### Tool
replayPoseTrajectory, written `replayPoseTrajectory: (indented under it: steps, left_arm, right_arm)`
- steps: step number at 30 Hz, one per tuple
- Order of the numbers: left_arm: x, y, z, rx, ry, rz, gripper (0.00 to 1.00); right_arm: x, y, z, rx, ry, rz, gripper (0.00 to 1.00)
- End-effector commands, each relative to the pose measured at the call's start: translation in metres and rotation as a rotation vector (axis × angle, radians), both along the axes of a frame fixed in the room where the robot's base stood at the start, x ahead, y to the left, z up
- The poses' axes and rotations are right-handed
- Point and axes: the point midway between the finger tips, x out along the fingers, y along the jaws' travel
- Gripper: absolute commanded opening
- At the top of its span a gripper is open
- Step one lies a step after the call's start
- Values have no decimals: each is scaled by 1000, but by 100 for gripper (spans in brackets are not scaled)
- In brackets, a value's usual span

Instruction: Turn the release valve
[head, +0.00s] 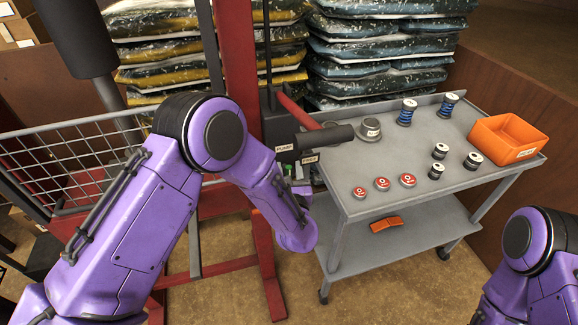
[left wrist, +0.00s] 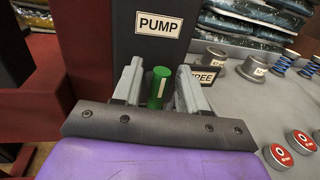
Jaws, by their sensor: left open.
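The release valve shows as a green knob (left wrist: 158,90) with a pale stripe, below the PUMP label (left wrist: 160,23) in the left wrist view. My left gripper (left wrist: 160,72) is open, with one grey finger on each side of the knob. A gap shows on both sides, and I cannot tell whether either finger touches. In the head view my left gripper (head: 301,188) is by the red lift post, and my forearm and wrist hide most of it. My right arm shows at the lower right, but its gripper is out of frame.
A grey cart (head: 345,207) stands right of the lift, with red-topped discs (head: 382,184), several spools (head: 407,112) and an orange bin (head: 508,138). The black pump handle (head: 315,142) juts out above my left gripper. A wire basket (head: 75,165) is at the left, stacked bags (head: 385,50) behind.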

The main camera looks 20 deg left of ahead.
Motion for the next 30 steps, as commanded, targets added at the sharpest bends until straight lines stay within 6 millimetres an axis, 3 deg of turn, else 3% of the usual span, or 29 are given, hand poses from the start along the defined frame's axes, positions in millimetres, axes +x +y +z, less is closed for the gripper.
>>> replayPoseTrajectory:
  steps: [8,9,12,13,30]
  left_arm:
    - [4,2,-1,1,1,-1,42]
    - [4,2,-1,1,1,-1,39]
    - [4,2,-1,1,1,-1,6]
    - [4,2,-1,1,1,-1,0]
    - [6,-1,-2,124,86,-1,0]
  right_arm:
    - [0,0,1,0,0,0,43]
    - [0,0,1,0,0,0,43]
    - [0,0,1,0,0,0,43]
    - [0,0,1,0,0,0,43]
    - [0,0,-5,0,0,0,43]
